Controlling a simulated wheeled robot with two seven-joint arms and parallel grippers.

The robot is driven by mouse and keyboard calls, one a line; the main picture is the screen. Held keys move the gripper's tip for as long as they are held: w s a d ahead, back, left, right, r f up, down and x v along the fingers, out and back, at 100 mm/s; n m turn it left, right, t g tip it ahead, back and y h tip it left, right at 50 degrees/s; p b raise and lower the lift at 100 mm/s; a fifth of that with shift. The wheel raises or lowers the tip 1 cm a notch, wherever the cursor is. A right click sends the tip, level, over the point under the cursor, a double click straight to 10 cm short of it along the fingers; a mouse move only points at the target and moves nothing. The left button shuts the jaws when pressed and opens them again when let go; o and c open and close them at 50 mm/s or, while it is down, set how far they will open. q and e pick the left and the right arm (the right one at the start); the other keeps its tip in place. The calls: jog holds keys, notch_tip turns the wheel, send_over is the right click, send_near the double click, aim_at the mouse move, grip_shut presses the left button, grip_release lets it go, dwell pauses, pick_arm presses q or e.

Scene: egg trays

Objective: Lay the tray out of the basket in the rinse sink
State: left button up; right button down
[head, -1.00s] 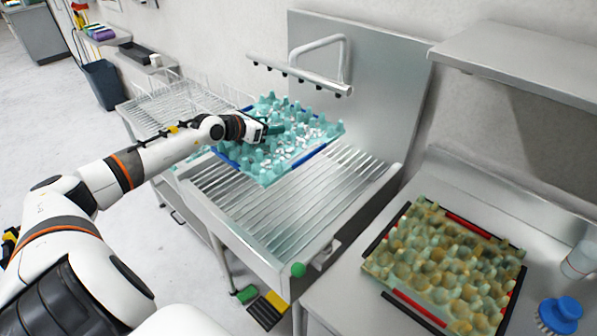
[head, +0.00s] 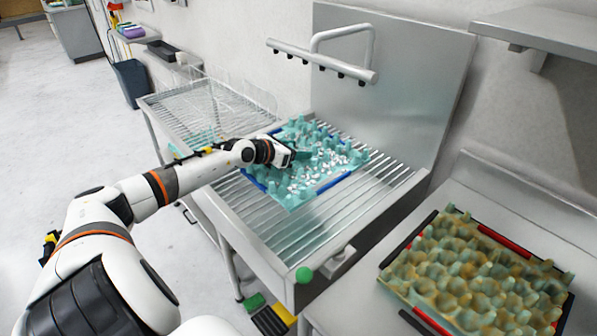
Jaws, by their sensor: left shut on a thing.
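A teal egg tray (head: 309,184) with white flecks and blue edge strips is over the slatted rack of the rinse sink (head: 273,225), toward its back left. It looks level and low, at or just above the slats; I cannot tell if it touches. My left gripper (head: 298,155) is shut on the tray at its left part; the fingertips are partly hidden among the cups. The wire basket (head: 211,108) stands left of the sink, and no tray shows in it. My right gripper is not in view.
A stained egg tray (head: 470,272) with red and black edge strips lies on the counter at right. A spray bar (head: 322,62) hangs above the sink's back. A green ball knob (head: 304,275) is at the sink's front corner. The front slats are clear.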

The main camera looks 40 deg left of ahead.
aim_at(295, 167)
pick_arm(q)
jog(key=shift+f+b, duration=0.65)
jog(key=shift+f, duration=2.4)
jog(key=shift+f, duration=0.1)
jog(key=o, duration=1.3)
